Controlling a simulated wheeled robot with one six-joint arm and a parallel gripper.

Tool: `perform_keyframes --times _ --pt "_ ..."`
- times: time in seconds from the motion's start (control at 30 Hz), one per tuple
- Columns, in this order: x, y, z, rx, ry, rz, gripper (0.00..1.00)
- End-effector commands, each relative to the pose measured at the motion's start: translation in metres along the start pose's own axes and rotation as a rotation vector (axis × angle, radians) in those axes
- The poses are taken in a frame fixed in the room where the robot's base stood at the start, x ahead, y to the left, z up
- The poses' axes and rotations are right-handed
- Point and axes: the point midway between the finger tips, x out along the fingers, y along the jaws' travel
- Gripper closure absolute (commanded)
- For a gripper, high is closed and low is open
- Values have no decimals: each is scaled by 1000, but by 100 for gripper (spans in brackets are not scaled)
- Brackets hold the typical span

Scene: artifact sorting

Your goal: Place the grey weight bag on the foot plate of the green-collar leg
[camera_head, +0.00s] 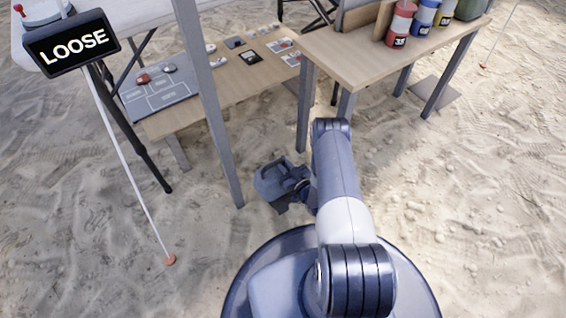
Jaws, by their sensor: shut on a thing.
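My gripper (301,186) is low over the sand, left of my arm, shut on the grey weight bag. The grey weight bag (268,184) is a dark blocky shape with a loop handle on top. I cannot tell whether its underside touches the sand. A grey upright leg (213,100) comes down to the sand just left of the bag. No green collar shows on it, and no foot plate is clear at its bottom. A flat brownish plate (443,92) lies on the sand by the right table's leg.
A low wooden table (225,95) with cards and a grey board stands behind. A taller table (350,68) with coloured containers stands at right. A "LOOSE" sign (72,43) hangs at left. A white line (130,170) runs to an orange peg (169,260).

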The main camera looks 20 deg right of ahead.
Motion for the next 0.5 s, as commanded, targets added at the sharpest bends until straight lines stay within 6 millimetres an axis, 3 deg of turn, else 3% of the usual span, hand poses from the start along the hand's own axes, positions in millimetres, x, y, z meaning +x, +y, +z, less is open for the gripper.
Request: perform_keyframes --times 0.2,0.5 --pt "1 1 25 0 9 0 100" --pt "1 1 25 0 9 0 100"
